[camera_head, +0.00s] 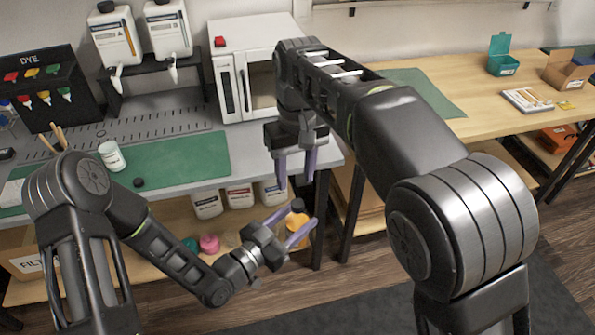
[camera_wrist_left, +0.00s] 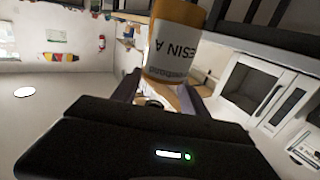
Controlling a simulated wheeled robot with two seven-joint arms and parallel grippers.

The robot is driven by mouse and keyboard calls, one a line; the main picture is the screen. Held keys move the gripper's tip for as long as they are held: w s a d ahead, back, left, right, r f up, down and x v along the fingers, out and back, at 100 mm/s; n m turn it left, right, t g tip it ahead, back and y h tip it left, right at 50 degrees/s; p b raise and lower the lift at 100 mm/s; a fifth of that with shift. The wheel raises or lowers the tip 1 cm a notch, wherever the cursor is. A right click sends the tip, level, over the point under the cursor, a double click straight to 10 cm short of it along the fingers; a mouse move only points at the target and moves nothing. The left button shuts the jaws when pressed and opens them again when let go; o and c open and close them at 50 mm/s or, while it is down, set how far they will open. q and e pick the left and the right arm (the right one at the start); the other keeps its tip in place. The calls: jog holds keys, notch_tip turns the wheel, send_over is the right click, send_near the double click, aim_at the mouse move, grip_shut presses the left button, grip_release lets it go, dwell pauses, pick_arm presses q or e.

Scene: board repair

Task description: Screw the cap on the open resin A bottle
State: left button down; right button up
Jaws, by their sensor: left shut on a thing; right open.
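My left gripper (camera_head: 301,216) is low, in front of the workbench's right end. It is shut on an amber bottle (camera_head: 297,228), partly hidden by the fingers. In the left wrist view this bottle (camera_wrist_left: 172,42) has a white label reading RESIN A. Its top looks dark in the head view; I cannot tell whether that is a cap or the open mouth. A small dark round piece (camera_head: 139,183), which looks like a cap, lies on the green mat. My right gripper (camera_head: 296,168) is open and empty, fingers pointing down, above my left gripper.
A white tub (camera_head: 112,156) stands on the green mat (camera_head: 190,160). A white oven-like box (camera_head: 232,70) stands at the bench's back right. Several white bottles (camera_head: 238,196) and a pink lid (camera_head: 209,244) are on the lower shelf. A wooden table (camera_head: 455,75) is at right.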

aim_at(298, 203)
jog(key=n, duration=0.5)
jog(key=shift+d+r, duration=0.1)
jog(key=n, duration=0.6)
jog(key=shift+w+d+n, duration=0.1)
jog(key=shift+d+n, duration=0.05)
jog(key=shift+n, duration=0.25)
jog(key=shift+f, duration=4.05)
grip_shut()
